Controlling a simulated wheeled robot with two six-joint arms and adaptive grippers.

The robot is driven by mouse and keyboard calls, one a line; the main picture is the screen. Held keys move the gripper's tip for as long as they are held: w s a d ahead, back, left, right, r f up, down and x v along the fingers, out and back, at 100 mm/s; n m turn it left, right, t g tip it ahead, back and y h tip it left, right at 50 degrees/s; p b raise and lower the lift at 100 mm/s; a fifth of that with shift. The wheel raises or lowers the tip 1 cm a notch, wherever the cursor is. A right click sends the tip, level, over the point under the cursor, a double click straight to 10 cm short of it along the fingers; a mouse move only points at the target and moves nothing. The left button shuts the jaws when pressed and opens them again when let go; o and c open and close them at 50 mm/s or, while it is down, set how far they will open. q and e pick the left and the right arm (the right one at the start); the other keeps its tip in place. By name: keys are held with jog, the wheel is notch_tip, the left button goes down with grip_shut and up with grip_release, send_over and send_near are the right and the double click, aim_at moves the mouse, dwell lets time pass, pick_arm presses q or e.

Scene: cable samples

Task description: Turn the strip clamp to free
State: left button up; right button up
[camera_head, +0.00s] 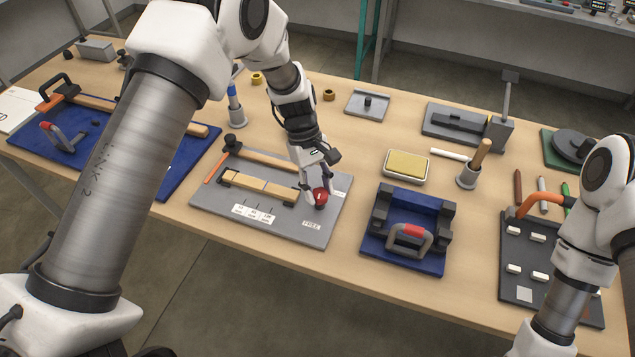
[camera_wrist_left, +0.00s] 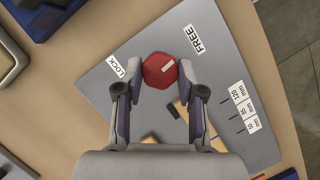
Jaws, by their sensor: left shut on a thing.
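The strip clamp's red knob (camera_head: 320,199) stands at the right end of a wooden strip (camera_head: 260,187) on a grey board (camera_head: 205,205). My left gripper (camera_head: 317,192) comes down over the knob and is shut on it. In the left wrist view the red knob (camera_wrist_left: 156,72) sits between the two fingertips, with a short white mark on its top. The LOCK label (camera_wrist_left: 117,67) is left of the knob and the FREE label (camera_wrist_left: 194,39) is up and right of it. The mark lies on the FREE side of the knob's top. My right gripper is out of view.
A blue fixture (camera_head: 375,245) with a red-topped handle stands right of the board. A blue mat (camera_head: 185,180) with tools lies to the left. A yellow sponge tray (camera_head: 407,166) and a holder with a wooden handle (camera_head: 468,178) stand behind on the right.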

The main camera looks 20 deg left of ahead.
pick_arm(q)
jog(key=shift+s+f+m+g, duration=0.15)
jog(key=shift+m+g, duration=0.15)
jog(key=shift+m, duration=0.4)
jog(key=o, duration=1.1)
jog(key=shift+o, duration=0.2)
jog(key=v, duration=1.2)
jog(key=shift+d, duration=0.25)
